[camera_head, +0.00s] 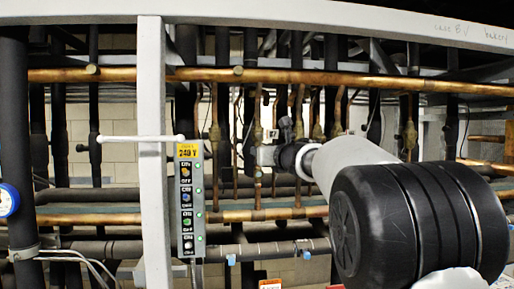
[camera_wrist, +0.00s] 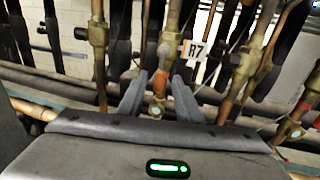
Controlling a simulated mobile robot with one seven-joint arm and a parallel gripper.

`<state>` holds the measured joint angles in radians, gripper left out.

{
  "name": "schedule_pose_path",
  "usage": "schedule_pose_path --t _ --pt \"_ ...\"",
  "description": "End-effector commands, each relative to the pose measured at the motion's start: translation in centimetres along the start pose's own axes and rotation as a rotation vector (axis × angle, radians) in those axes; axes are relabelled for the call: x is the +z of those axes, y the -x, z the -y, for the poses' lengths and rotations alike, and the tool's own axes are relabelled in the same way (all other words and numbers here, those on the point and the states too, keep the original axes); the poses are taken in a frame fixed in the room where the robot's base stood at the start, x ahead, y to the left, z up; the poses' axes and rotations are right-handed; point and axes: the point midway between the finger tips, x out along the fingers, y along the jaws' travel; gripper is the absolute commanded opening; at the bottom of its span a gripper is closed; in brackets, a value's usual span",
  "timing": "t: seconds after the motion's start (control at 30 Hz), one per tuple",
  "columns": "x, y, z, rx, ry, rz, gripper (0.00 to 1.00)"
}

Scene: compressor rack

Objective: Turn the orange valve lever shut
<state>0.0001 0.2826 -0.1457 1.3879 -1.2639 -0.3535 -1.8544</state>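The orange valve lever (camera_wrist: 159,82) shows in the wrist view as a small orange piece on a vertical copper pipe, seen nearly end-on. My gripper (camera_wrist: 159,92) is open, with one dark finger on each side of the orange piece. I cannot tell whether either finger touches it. In the head view my arm reaches in from the lower right toward the pipes, and my gripper is small there and partly hidden by the arm. I cannot make out the lever in that view.
A white tag marked R7 (camera_wrist: 195,50) hangs right of the lever. Copper valves and dark pipes stand close on both sides. In the head view, a grey upright post (camera_head: 152,150) and a switch panel (camera_head: 187,200) stand left of my arm. A long copper pipe (camera_head: 330,78) crosses above.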

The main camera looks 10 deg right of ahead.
Motion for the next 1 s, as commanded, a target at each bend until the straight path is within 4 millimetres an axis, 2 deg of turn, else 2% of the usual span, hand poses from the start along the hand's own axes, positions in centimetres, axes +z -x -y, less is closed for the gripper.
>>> schedule_pose_path --t 0.13,0.43,0.63,1.0 --pt "0.02 -1.11 -0.03 0.0 0.0 0.0 0.32" --pt "-0.04 -1.31 -0.03 0.0 -0.001 0.0 0.32" --pt "-0.03 -1.29 -0.03 0.0 -0.001 0.0 0.0" --pt "-0.13 -1.29 -0.1 0.0 -0.016 0.003 0.0"
